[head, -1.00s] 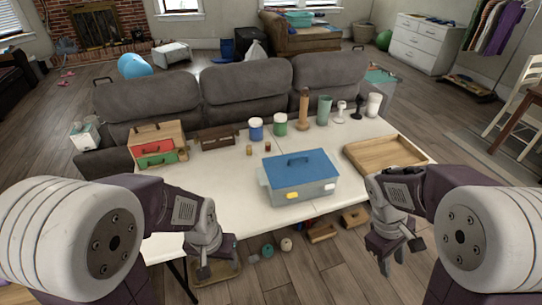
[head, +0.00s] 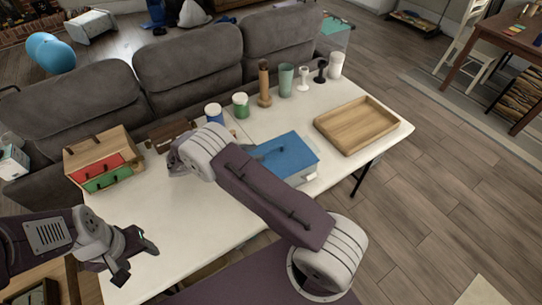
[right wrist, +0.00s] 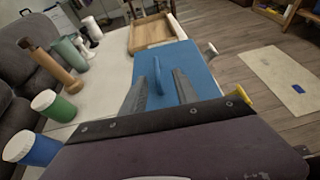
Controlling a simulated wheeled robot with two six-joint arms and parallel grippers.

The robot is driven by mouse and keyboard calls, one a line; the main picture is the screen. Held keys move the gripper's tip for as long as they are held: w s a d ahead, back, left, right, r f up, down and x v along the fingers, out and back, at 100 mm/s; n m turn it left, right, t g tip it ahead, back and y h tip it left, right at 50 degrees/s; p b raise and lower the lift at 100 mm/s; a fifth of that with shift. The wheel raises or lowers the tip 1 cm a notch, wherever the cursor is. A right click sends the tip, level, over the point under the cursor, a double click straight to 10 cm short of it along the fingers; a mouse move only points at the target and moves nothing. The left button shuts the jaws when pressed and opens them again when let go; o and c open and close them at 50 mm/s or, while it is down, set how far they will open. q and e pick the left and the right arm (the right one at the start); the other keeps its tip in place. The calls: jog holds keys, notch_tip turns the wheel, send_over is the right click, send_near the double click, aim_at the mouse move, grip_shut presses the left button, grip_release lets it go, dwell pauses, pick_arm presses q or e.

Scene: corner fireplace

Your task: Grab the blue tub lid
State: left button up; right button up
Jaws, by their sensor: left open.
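The blue tub lid (head: 296,153) sits on the grey tub (head: 306,178) on the white table. My right arm crosses in front and hides the tub's left part in the head view. In the right wrist view the lid (right wrist: 195,62) lies ahead with its upright blue handle (right wrist: 157,74). My right gripper (right wrist: 160,82) is open, its two fingers apart, with the handle showing between and beyond them. I cannot tell whether they touch the lid. My left gripper (head: 138,265) is open and empty at the table's front left edge.
A wooden tray (head: 357,125) lies right of the tub. Blue (head: 213,113) and green (head: 240,105) lidded jars, a wooden bottle (head: 264,85) and a green cup (head: 286,80) stand along the back. A wooden drawer box (head: 101,158) is at left. A grey sofa stands behind.

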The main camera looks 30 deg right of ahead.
aim_at(273, 148)
jog(key=shift+w+d+f, duration=0.15)
jog(key=shift+d+f, duration=0.05)
jog(key=shift+d, duration=0.15)
jog(key=shift+w+d+f+p, duration=0.25)
jog(key=shift+d+f, duration=0.1)
jog(key=shift+d, duration=0.25)
jog(key=shift+w+d+f+p, duration=0.1)
jog(key=shift+d+f+p, duration=0.2)
jog(key=shift+d, duration=0.3)
jog(key=shift+d+f, duration=0.15)
jog(key=shift+d, duration=0.1)
jog(key=shift+s+d, duration=0.1)
jog(key=shift+d, duration=0.25)
jog(key=p+x, duration=0.1)
jog(key=x, duration=0.3)
jog(key=shift+d+f, duration=0.2)
jog(key=shift+d, duration=0.05)
pick_arm(q)
jog(key=shift+w+r, duration=0.2)
jog(key=shift+r, duration=0.4)
jog(key=shift+w+r, duration=0.2)
jog(key=shift+r, duration=0.35)
pick_arm(e)
jog(key=shift+a, duration=0.1)
grip_shut()
